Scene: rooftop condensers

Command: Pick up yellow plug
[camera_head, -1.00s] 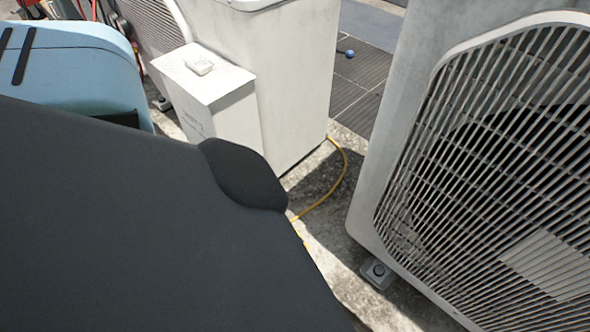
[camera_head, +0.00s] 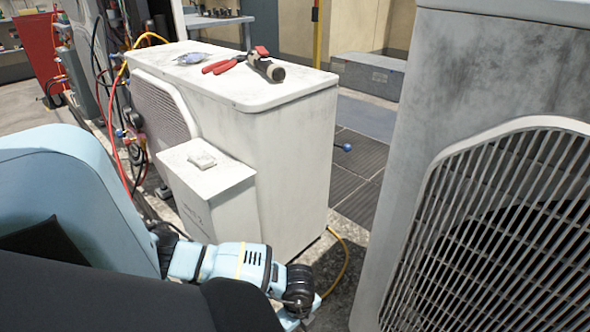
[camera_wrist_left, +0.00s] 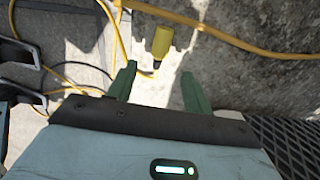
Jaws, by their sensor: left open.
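The yellow plug (camera_wrist_left: 162,42) shows in the left wrist view, just beyond and between the tips of my left gripper (camera_wrist_left: 158,82). It lies against grey concrete, with its dark end towards the gripper. The two green fingers are spread apart with nothing between them. The plug is not visible in the head view; my left arm and wrist cover the floor at the bottom middle. The left gripper's fingers do not show there. My right gripper is in neither view.
A yellow cable (camera_wrist_left: 220,38) runs along the concrete; it also shows in the head view (camera_head: 344,262). A white condenser (camera_head: 290,160) carries red-handled pliers (camera_head: 222,67). A small white box (camera_head: 215,195) stands beside it. A large condenser with a grille (camera_head: 510,230) blocks the right.

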